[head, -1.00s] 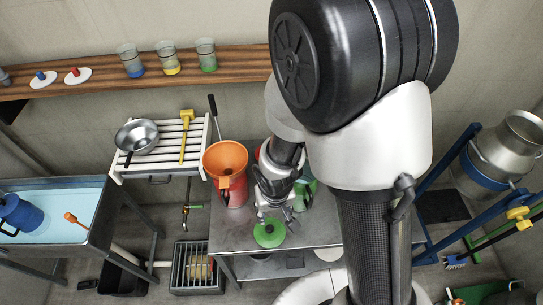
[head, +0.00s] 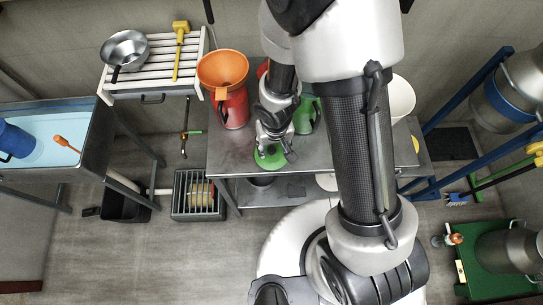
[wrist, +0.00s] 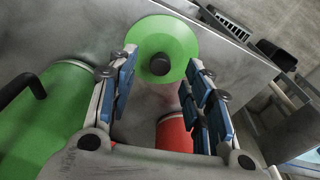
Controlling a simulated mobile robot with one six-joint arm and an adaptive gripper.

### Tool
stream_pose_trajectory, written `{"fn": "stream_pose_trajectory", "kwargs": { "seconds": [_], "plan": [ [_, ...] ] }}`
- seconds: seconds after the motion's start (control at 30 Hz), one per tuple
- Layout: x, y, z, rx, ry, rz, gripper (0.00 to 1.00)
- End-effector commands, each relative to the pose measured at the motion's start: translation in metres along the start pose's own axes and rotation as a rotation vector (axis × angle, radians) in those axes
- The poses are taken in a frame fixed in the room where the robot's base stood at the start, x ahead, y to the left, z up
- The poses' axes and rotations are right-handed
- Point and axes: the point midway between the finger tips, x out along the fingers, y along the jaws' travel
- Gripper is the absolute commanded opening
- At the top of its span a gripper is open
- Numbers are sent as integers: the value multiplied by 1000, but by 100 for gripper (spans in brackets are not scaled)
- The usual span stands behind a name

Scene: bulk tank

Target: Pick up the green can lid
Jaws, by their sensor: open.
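The green can lid (head: 268,158) is a round disc lying near the front edge of the steel table. In the wrist view the lid (wrist: 166,32) has a black knob (wrist: 160,64) at its middle. My gripper (head: 271,147) is over the lid and hides part of it in the head view. In the wrist view my gripper (wrist: 162,62) is open, with its blue-padded fingers on either side of the knob. Nothing is held. I cannot tell how high the fingertips are above the lid.
A green can (wrist: 62,110) and a red can (wrist: 174,133) stand close to the fingers in the wrist view. A red jug (head: 234,108) with an orange funnel (head: 221,68) stands on the steel table (head: 222,155), left of my gripper. A white bucket (head: 400,98) stands at right.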

Motion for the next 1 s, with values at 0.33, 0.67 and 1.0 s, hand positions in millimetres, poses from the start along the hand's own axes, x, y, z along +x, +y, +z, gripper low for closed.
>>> {"fn": "stream_pose_trajectory", "kwargs": {
  "seconds": [0.33,0.67,1.0],
  "plan": [
    [38,-1,-6,-2,-1,0,46],
    [53,-1,-6,0,1,0,46],
    [52,-1,-6,0,1,0,28]
  ]
}}
